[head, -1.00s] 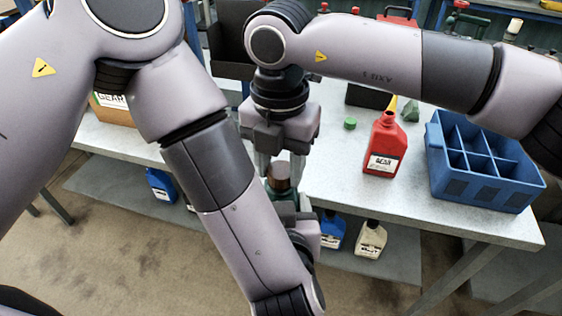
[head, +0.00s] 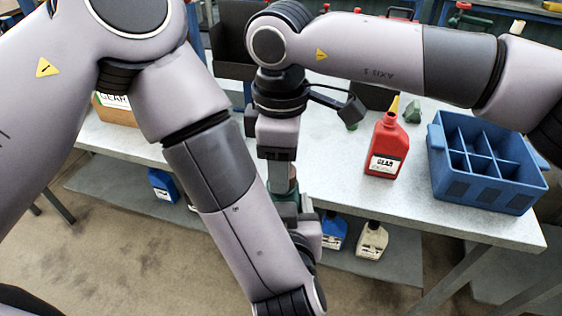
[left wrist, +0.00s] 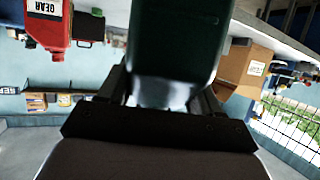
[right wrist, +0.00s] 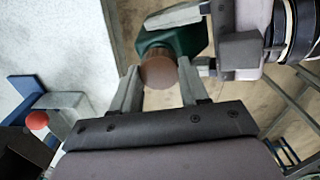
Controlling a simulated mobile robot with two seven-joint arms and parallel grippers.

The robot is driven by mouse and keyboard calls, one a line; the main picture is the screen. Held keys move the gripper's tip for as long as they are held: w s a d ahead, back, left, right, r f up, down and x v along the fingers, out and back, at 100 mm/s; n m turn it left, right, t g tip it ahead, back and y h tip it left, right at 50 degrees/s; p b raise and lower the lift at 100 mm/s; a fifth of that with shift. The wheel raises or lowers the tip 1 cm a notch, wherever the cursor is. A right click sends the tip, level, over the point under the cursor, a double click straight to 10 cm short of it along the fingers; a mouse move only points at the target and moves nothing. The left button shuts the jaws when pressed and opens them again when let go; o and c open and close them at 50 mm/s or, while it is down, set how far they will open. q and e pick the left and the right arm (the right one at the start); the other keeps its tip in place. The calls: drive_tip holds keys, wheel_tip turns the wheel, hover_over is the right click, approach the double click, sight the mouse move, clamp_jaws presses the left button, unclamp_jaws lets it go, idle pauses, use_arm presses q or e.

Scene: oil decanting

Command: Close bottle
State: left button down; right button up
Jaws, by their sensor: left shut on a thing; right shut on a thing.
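A dark green bottle (right wrist: 172,30) is upright and held by my left gripper (right wrist: 195,42); its body fills the upper middle of the left wrist view (left wrist: 175,40). In the head view most of the bottle is hidden behind my arms. A brown cap (right wrist: 158,72) sits at the top of the bottle. My right gripper (right wrist: 160,84) comes from above, shut with a finger on either side of the cap. Whether the cap is fully seated cannot be told.
The bottle is held in front of the grey table (head: 330,215). On the table stand a red gear-oil bottle (head: 386,148) and a blue divided crate (head: 485,190). A blue bottle (head: 333,235) and a cream bottle (head: 372,242) stand on the lower shelf.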

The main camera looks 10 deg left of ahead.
drive_tip(key=shift+w, duration=0.15)
drive_tip(key=o, duration=1)
drive_tip(key=shift+r, duration=0.15)
wheel_tip(320, 180, up, 4)
drive_tip(key=shift+r, duration=0.15)
